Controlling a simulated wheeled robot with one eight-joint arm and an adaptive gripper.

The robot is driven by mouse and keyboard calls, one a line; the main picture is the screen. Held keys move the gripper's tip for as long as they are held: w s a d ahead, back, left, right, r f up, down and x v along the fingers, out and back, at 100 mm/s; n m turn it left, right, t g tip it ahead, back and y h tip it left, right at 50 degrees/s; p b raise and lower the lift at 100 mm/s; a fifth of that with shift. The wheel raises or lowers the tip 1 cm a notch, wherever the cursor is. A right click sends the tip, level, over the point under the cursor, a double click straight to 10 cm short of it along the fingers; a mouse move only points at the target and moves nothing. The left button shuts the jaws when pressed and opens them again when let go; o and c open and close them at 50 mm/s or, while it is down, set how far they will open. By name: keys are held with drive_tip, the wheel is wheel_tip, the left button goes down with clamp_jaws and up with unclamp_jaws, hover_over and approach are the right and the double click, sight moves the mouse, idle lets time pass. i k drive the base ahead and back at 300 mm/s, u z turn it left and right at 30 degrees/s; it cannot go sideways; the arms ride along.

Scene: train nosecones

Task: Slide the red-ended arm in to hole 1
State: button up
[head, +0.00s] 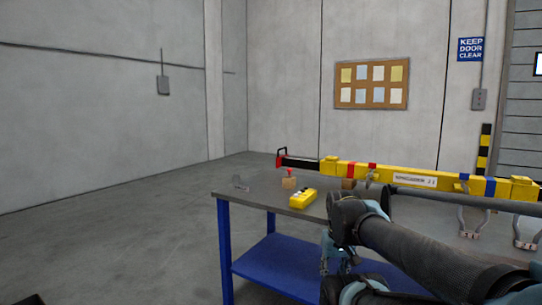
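A long yellow beam (345,169) lies along the back of the workbench, with red and blue bands and a white label. A dark arm (302,163) sticks out of its left end. That arm ends in a red tip with a black loop handle (281,157). Hole 1 cannot be made out at this size.
The grey-topped workbench (262,195) has blue legs and a blue lower shelf (275,268). On it are a yellow control box (303,199), a wooden block with a red knob (289,181) and metal brackets (470,222). The floor left of the bench is clear.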

sight(283, 160)
drive_tip(key=u, duration=0.2)
drive_tip(key=i, duration=0.75)
drive_tip(key=u, duration=1)
